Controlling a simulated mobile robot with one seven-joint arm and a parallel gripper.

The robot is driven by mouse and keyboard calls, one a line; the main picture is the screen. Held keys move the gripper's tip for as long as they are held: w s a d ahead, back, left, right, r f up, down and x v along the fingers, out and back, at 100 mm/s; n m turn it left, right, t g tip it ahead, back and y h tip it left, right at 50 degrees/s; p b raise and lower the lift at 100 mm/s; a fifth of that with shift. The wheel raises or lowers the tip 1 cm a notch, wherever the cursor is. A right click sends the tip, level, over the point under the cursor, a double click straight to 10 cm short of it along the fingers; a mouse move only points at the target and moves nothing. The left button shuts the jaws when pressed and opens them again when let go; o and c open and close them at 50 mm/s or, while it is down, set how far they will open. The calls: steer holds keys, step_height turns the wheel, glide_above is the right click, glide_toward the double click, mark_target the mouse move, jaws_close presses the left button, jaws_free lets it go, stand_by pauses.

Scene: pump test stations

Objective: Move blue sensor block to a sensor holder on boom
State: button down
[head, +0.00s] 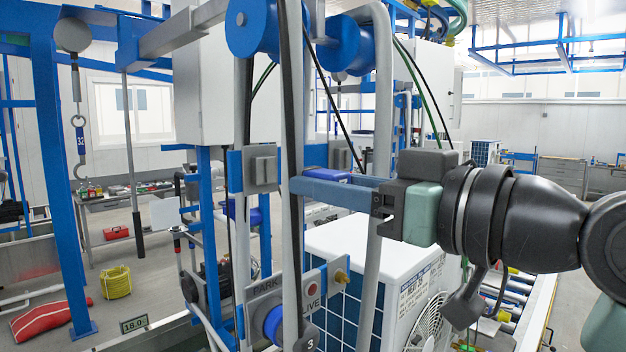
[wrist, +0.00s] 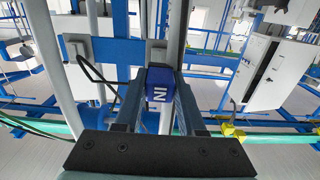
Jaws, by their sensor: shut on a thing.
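The blue sensor block (wrist: 160,84) with white lettering is between the two fingers of my gripper (wrist: 158,74) in the wrist view. In the head view my gripper (head: 308,181) reaches left from the arm, shut on the blue block (head: 328,174), whose top shows above the near finger. A grey sensor holder (head: 262,166) is on the blue boom to the left of the fingertips, and another grey holder (head: 340,155) shows behind. In the wrist view, grey holders (wrist: 78,50) sit along the blue boom (wrist: 122,50) ahead of the block. Contact between block and holder cannot be told.
Upright grey pipes (head: 291,120) and hanging dark hoses pass close to my fingers. A white pump unit (head: 350,250) stands below. A lever panel (head: 285,300) marked PARK and LIVE is at lower centre. A hook (head: 80,150) hangs at left.

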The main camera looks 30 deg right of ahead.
steer(key=shift+s+d+r, duration=0.15)
steer(key=shift+s+d, duration=0.05)
steer(key=shift+s, duration=0.15)
steer(key=x, duration=0.6)
steer(key=shift+p, duration=0.45)
steer(key=shift+w+a, duration=0.25)
steer(key=shift+w, duration=0.35)
stand_by(1.9)
steer(key=shift+c, duration=2.1)
jaws_free()
steer(key=b+v, duration=0.1)
steer(key=v, duration=1.2)
steer(key=shift+b, duration=0.3)
